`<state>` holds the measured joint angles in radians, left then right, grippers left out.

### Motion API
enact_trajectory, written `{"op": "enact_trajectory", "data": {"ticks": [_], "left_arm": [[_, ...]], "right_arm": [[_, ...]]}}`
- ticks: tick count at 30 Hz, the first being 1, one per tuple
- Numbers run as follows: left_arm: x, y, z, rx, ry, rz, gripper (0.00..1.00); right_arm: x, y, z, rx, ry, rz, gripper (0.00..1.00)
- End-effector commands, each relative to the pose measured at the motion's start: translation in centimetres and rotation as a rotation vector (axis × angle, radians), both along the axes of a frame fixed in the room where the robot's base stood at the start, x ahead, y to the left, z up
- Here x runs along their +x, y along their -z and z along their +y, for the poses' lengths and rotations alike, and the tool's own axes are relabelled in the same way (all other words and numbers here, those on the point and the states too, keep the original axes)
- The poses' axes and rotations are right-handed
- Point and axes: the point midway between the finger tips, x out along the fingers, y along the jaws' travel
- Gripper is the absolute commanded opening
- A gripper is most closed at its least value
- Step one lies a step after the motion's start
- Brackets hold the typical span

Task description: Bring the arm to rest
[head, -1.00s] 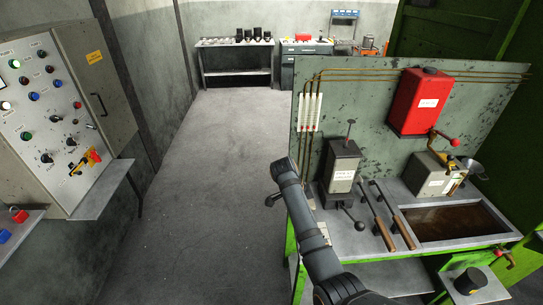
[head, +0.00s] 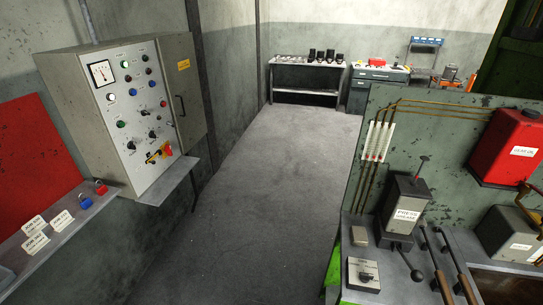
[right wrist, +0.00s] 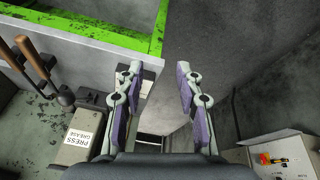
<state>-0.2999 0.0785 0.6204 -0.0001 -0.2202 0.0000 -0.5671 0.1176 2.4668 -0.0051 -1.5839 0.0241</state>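My right gripper (right wrist: 160,85) shows in the right wrist view with its two purple-padded fingers spread apart and nothing between them. Below and beyond it are the grey floor and the workbench's green edge, with the press grease box (right wrist: 82,135) at its left. My right arm and gripper are not in the head view now. My left gripper is in neither current view.
The workbench with the press grease box (head: 405,205), a small switch box (head: 363,275) and a red tank (head: 508,147) stands at right. A control cabinet (head: 135,115) and a shelf with padlocks (head: 85,203) are at left. The floor (head: 265,190) between is clear.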

Motion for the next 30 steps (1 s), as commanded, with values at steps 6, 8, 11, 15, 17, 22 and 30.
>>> {"op": "enact_trajectory", "data": {"ticks": [6, 8, 11, 15, 17, 22, 30], "left_arm": [[-0.1, 1.1, 0.0, 0.000, 0.000, 0.001, 0.40], [-0.1, 1.3, 0.0, 0.000, 0.000, 0.002, 0.40], [-0.1, 1.9, 0.0, 0.000, 0.000, 0.001, 0.40], [0.0, 2.8, 0.1, 0.001, 0.000, 0.000, 0.40], [0.0, 3.3, 0.1, 0.001, 0.000, 0.000, 0.40], [0.0, 5.4, 0.1, 0.002, 0.001, 0.000, 0.40], [0.0, 8.7, 0.2, 0.002, 0.001, 0.000, 0.40]], "right_arm": [[0.6, 5.5, -0.3, -0.003, -0.025, 0.018, 0.36], [0.8, 7.4, -0.5, -0.003, -0.022, 0.025, 0.36], [1.1, 10.9, -0.8, -0.003, -0.017, 0.038, 0.36], [0.9, 16.9, -1.3, -0.002, -0.009, 0.059, 0.36], [0.5, 19.9, -1.5, -0.001, -0.007, 0.070, 0.36], [-2.6, 31.7, -2.5, 0.001, 0.006, 0.115, 0.36], [-14.8, 48.6, -3.6, 0.010, 0.027, 0.190, 0.36]]}}
